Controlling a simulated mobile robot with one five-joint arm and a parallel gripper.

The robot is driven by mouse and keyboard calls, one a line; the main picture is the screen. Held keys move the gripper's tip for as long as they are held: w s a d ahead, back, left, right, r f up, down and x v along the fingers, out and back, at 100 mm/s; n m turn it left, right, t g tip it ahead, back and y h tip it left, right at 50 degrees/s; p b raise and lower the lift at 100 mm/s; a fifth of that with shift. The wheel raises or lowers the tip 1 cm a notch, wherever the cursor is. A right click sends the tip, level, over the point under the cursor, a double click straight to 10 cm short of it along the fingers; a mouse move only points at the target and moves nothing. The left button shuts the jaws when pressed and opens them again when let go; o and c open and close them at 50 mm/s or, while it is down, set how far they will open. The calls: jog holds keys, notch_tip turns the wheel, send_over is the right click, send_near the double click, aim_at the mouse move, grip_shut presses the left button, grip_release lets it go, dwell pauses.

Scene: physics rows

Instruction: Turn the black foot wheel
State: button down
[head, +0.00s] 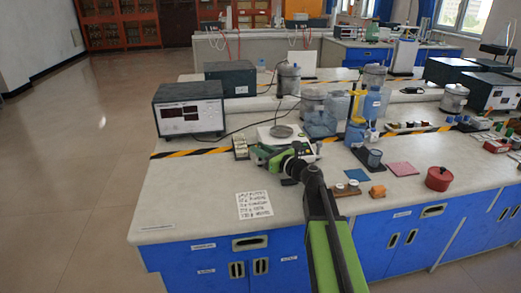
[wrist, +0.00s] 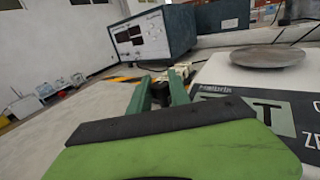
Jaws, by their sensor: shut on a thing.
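The black foot wheel (wrist: 160,93) shows in the wrist view between the two green fingers of my gripper (wrist: 159,82), by the front left corner of the balance. My gripper is shut on it. In the head view my gripper (head: 256,157) reaches to the left front of the balance (head: 300,146), and the wheel cannot be made out there. The balance has a round metal pan (head: 281,131), and the pan also shows in the wrist view (wrist: 267,57).
A dark instrument box (head: 189,111) stands behind and left of the balance. A weight box (head: 241,147) is close by my gripper. A written sheet (head: 254,205) lies in front.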

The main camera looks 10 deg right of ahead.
jog(key=shift+s+m+h, duration=0.1)
jog(key=shift+m+h, duration=0.2)
jog(key=shift+h, duration=0.1)
jog(key=m+t+h, duration=0.2)
jog(key=h, duration=0.1)
jog(key=shift+a+m+h, duration=0.1)
jog(key=shift+m+h, duration=0.2)
jog(key=shift+m+t+h, duration=0.25)
jog(key=shift+m+h, duration=0.85)
jog(key=shift+h, duration=0.6)
jog(key=shift+m+t+h, duration=0.25)
jog(key=shift+m+h, duration=0.85)
jog(key=shift+h, duration=0.6)
jog(key=shift+m+h, duration=0.3)
jog(key=shift+h, duration=0.2)
jog(key=c, duration=1.2)
grip_release()
